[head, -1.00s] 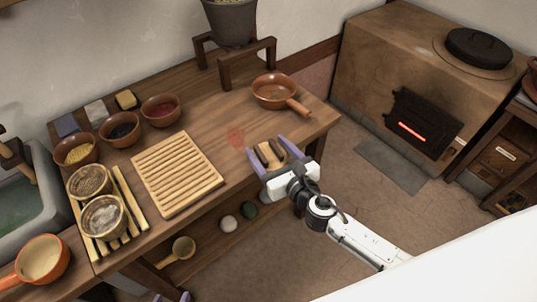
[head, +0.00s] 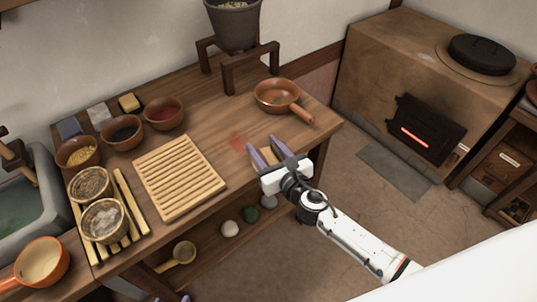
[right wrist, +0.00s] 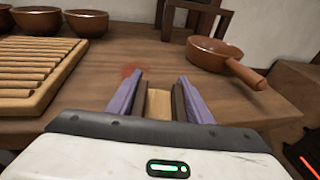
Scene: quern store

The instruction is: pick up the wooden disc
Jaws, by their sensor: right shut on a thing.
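The wooden disc (right wrist: 158,105) is pale wood and sits between the fingers of my right gripper (right wrist: 155,92) in the right wrist view. In the head view my right gripper (head: 265,153) is shut on it at the front right of the wooden table (head: 215,110). The fingers hide much of the disc, and I cannot tell whether it touches the tabletop. Only purple tips of my left gripper (head: 183,298) show at the bottom edge of the head view; its opening is unclear.
A brown pan (head: 277,96) stands behind the right gripper, its handle pointing right. A slatted wooden board (head: 180,175) lies to the left. Several bowls stand farther left. A dark pot on a wooden stand (head: 235,75) is at the back. A stove (head: 410,65) glows at right.

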